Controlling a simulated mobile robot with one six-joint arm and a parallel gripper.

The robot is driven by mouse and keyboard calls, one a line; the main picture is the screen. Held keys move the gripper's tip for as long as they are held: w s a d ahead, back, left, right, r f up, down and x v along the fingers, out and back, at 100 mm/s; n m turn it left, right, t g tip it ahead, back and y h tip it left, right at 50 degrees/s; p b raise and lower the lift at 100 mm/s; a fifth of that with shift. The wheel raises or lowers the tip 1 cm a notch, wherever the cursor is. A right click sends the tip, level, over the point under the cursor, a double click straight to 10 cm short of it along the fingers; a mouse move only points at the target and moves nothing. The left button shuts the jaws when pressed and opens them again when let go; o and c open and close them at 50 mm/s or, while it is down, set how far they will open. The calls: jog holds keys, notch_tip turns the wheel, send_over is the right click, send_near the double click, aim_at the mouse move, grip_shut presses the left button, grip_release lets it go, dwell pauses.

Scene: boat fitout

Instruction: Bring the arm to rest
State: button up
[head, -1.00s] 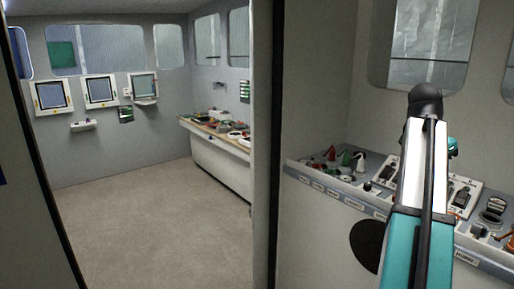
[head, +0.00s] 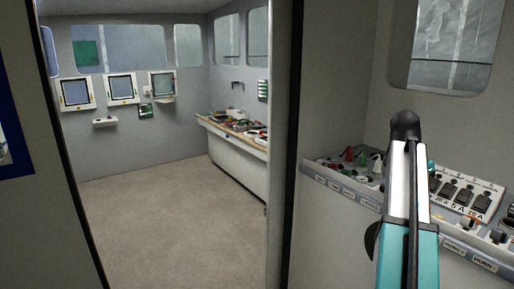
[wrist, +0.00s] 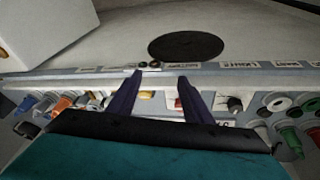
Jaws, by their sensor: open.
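My arm rises at the right of the head view, teal and white with a black joint on top. My gripper (wrist: 157,82) shows in the wrist view as two dark fingers set apart, with nothing between them. The fingers point toward the edge of a labelled switch console (wrist: 85,76). I cannot tell how far they are from it. The gripper is hidden behind the arm in the head view.
The switch console (head: 340,183) runs along the right wall below a window (head: 460,45). A doorway opens onto a room with clear floor (head: 180,215), a long counter (head: 235,155) and wall screens (head: 121,89). A dark round hole (wrist: 186,46) is in the console front.

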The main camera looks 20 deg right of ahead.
jog(key=w+a+f+n+g, duration=0.1)
jog(key=w+a+f, duration=0.1)
jog(key=a+f, duration=0.35)
jog(key=w+a+f+n+y, duration=0.1)
jog(key=w+a+f, duration=0.15)
jog(key=f, duration=0.55)
jog(key=w+a+f+n+g, duration=0.1)
jog(key=w+a+f, duration=0.2)
jog(key=f, duration=0.4)
jog(key=s+a+f+n+g+y+b, duration=0.1)
jog(key=a+f+n, duration=0.1)
jog(key=a+f, duration=0.65)
jog(key=s+a+f+n+g, duration=0.1)
jog(key=a+f, duration=0.5)
jog(key=f, duration=0.6)
jog(key=s+a+f+n, duration=0.5)
jog(key=s+a+f, duration=0.6)
jog(key=s+f, duration=0.2)
jog(key=s+a+f+n+g+y, duration=0.1)
jog(key=s+a+f+n, duration=0.5)
jog(key=s+a+f, duration=0.5)
notch_tip(320, 180, down, 5)
jog(key=shift+s+a+f+n+b, duration=0.15)
jog(key=shift+s+a+n+b, duration=0.2)
jog(key=shift+s, duration=0.75)
